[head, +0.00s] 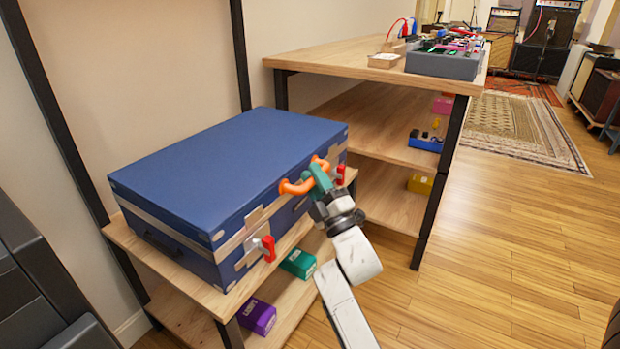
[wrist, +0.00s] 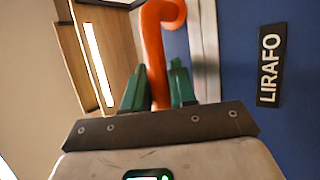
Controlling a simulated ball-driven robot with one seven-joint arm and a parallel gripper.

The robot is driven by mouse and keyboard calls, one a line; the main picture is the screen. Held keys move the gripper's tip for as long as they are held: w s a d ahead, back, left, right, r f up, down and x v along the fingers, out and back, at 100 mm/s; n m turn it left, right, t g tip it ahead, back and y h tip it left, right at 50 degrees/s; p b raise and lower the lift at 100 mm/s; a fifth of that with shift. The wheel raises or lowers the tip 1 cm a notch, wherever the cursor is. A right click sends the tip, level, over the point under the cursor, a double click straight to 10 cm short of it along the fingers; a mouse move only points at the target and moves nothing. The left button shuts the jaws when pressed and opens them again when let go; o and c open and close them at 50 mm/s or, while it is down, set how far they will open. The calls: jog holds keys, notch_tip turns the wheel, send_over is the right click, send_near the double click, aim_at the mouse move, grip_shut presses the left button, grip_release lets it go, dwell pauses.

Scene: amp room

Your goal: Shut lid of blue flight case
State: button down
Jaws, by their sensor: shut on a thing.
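The blue flight case (head: 185,255) stands on the wooden shelf. Its blue lid (head: 225,165) lies level over the body, and I see no clear gap along the front seam. A curved orange handle (head: 296,187) is at the lid's front edge, towards the right. My gripper (head: 318,176) is shut on this handle; its green fingers stand on both sides of the orange bar (wrist: 155,50) in the wrist view. Two red latches, one at the front left (head: 268,248) and one at the right (head: 341,174), show on the front. A LIRAFO label (wrist: 270,64) is on the blue face.
A taller wooden table (head: 340,55) stands behind to the right, with a grey tray (head: 440,66) on it. A purple box (head: 257,317) and a green box (head: 298,263) sit on the lower shelf. The wooden floor (head: 480,260) to the right is clear.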

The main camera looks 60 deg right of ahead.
jog(key=shift+a+f, duration=0.15)
jog(key=shift+f, duration=0.55)
jog(key=c, duration=1)
grip_release()
jog(key=v, duration=0.3)
jog(key=p+v, duration=0.1)
jog(key=v, duration=0.6)
jog(key=shift+s+a+r, duration=0.1)
jog(key=shift+s+a, duration=0.1)
jog(key=shift+s, duration=0.25)
jog(key=w+a+f+m+g+y+p, duration=0.1)
jog(key=a+f+m+g+y, duration=0.2)
jog(key=a+f+g, duration=0.35)
jog(key=w+a+f+m+g+y, duration=0.1)
jog(key=a+f+m+g+y, duration=0.25)
jog(key=f, duration=0.55)
jog(key=s+a+f+m+g+y, duration=0.4)
jog(key=s+a+g, duration=0.8)
jog(key=s, duration=0.4)
jog(key=shift+t, duration=0.5)
jog(key=r+p, duration=3.7)
jog(key=p, duration=0.1)
jog(key=shift+s+a+r, duration=0.25)
jog(key=shift+a, duration=0.15)
